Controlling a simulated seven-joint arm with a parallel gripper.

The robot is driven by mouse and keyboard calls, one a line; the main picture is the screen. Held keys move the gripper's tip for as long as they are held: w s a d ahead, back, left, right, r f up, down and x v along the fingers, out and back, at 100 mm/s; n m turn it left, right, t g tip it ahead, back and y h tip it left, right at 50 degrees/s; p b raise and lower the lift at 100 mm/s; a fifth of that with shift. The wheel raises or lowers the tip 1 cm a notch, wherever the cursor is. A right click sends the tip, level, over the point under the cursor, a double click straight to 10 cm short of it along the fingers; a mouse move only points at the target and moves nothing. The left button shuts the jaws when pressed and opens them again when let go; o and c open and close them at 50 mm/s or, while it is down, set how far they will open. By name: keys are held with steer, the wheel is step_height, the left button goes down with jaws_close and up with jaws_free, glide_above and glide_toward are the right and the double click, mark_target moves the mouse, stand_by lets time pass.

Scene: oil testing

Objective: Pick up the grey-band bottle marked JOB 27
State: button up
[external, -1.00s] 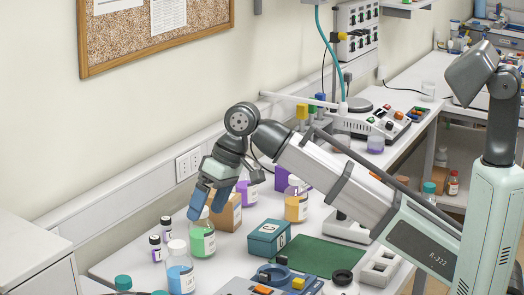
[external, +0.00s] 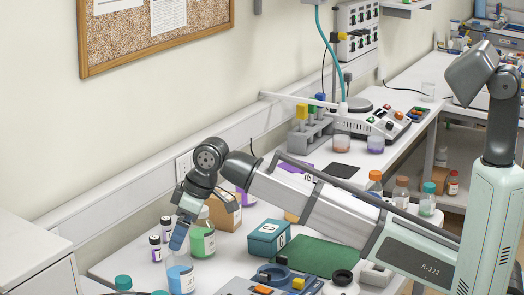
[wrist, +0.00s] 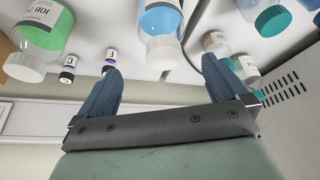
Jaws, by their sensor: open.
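My gripper (external: 180,236) is low over the bench in the external view, its fingers overlapping the top of a blue-filled bottle (external: 181,281). In the wrist view my gripper (wrist: 163,78) has its two blue fingers apart with nothing between them. Two small dark-capped bottles (external: 156,249) (external: 166,228) stand left of it. I cannot read JOB 27 or pick out a grey band on any bottle.
A green-filled bottle (external: 203,243) stands close right of my gripper; its label shows JOB in the wrist view (wrist: 36,42). Teal-capped bottles (external: 123,283) stand at the front left. A teal box (external: 268,239) and green mat (external: 318,256) lie to the right.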

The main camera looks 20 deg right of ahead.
mark_target(175, 253)
steer(key=shift+x, duration=0.8)
steer(key=shift+s+d+x, duration=0.1)
steer(key=shift+s+x, duration=0.05)
steer(key=shift+x, duration=1.2)
steer(key=shift+s+d+x, duration=0.15)
steer(key=shift+x, duration=1.15)
steer(key=shift+f, duration=0.1)
jaws_close()
